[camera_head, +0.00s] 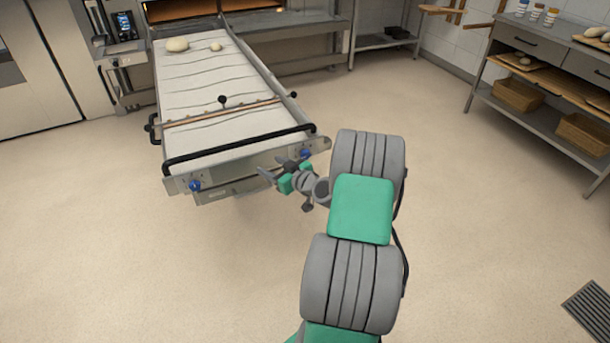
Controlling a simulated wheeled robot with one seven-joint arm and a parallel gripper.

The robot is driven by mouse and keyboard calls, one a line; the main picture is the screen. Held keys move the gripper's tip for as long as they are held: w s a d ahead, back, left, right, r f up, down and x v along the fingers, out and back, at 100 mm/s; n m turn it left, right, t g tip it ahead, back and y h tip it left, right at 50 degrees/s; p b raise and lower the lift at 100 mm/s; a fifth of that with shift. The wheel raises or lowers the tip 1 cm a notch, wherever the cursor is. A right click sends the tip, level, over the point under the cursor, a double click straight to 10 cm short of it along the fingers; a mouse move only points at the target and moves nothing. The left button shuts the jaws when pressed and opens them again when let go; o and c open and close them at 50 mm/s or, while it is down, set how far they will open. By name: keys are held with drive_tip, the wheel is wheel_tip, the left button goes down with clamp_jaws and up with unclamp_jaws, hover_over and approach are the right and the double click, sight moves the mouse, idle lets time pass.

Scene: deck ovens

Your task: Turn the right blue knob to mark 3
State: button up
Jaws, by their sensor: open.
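The oven loader (228,102) has two blue knobs on its front panel. The left blue knob (194,186) shows plainly near the panel's left end. The right blue knob (306,153) shows small near the panel's right end, close behind my gripper (270,172). My gripper is open and empty, its fingers pointing left in front of the panel. I cannot tell whether any part of it touches the panel. The marks around the right knob and its present setting are too small to read.
Two pieces of dough (177,45) lie on the loader's cloth. A black handle bar (240,149) runs above the panel. A workbench (540,62) with baskets stands at the right. The floor (480,230) between is clear, with a drain grate (590,306) at lower right.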

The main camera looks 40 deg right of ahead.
sight(307, 157)
drive_tip(key=s+d+f+m+t+h+b, duration=0.1)
drive_tip(key=s+d+f+m+h, duration=0.15)
drive_tip(key=d, duration=0.35)
drive_tip(key=s+d+f+m+t+h, duration=0.1)
drive_tip(key=s+d+f+m+h, duration=0.2)
drive_tip(key=d, duration=0.4)
drive_tip(key=shift+n, duration=0.75)
drive_tip(key=x, duration=0.5)
drive_tip(key=shift+w+r, duration=0.15)
drive_tip(key=shift+w, duration=0.1)
drive_tip(key=shift+w+d, duration=0.25)
drive_tip(key=shift+w, duration=0.2)
drive_tip(key=shift+h, duration=0.25)
drive_tip(key=shift+a, duration=0.1)
clamp_jaws()
